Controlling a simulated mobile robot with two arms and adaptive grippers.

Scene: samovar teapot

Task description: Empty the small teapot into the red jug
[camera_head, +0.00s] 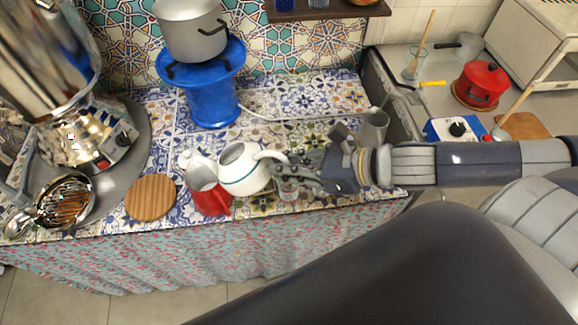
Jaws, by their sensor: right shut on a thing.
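My right gripper (283,168) comes from the right and is shut on the teapot's handle side. The teapot seems tilted slightly left. No liquid can be made out. My left gripper is out of view.
A round wooden board (151,197) lies left of the jug. The samovar (95,135) stands on a grey tray at the left, with a strainer (66,201) in front. A blue stand (208,100) holds a grey pot (192,33).

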